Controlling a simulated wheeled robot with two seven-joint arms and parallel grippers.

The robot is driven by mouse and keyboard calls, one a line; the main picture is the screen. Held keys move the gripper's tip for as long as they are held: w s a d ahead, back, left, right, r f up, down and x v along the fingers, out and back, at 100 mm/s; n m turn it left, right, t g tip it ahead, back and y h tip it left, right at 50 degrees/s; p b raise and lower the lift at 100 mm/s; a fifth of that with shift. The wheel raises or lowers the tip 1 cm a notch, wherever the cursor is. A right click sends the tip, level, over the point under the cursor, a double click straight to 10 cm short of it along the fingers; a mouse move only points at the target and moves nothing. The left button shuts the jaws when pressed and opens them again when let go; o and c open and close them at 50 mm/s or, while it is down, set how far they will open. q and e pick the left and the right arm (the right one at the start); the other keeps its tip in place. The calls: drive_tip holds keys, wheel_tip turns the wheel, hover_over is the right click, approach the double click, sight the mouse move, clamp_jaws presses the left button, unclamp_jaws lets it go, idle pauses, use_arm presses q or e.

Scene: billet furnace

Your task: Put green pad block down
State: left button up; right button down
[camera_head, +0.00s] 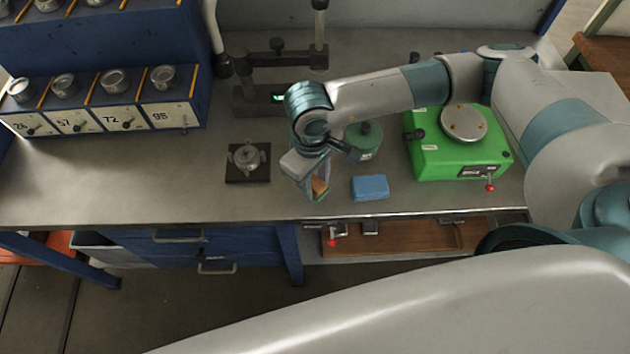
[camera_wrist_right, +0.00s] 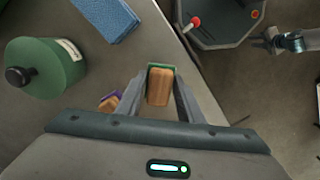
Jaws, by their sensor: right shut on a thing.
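The green pad block, a small wooden block with a green pad at one end, shows in the head view (camera_head: 320,187) and in the right wrist view (camera_wrist_right: 160,87). My right gripper (camera_head: 314,190) is shut on it near the front edge of the grey bench (camera_head: 90,185). In the right wrist view the block sits between both fingers (camera_wrist_right: 160,95). I cannot tell whether it touches the bench top.
A blue block (camera_head: 370,187) lies just right of the gripper; a green canister (camera_head: 364,140) stands behind. A green machine (camera_head: 458,160) stands further right, a dark fixture (camera_head: 248,161) left. A purple-edged wooden block (camera_wrist_right: 109,101) lies near the fingers. Bare bench lies left.

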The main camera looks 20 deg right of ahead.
drive_tip(key=shift+f, duration=0.65)
use_arm(q)
drive_tip(key=shift+r, duration=0.5)
use_arm(e)
drive_tip(key=shift+f, duration=0.1)
use_arm(q)
drive_tip(key=shift+f, duration=0.1)
use_arm(e)
drive_tip(key=shift+f, duration=0.1)
drive_tip(key=shift+f, duration=0.1)
drive_tip(key=c, duration=1.2)
unclamp_jaws()
use_arm(q)
drive_tip(key=shift+f, duration=0.15)
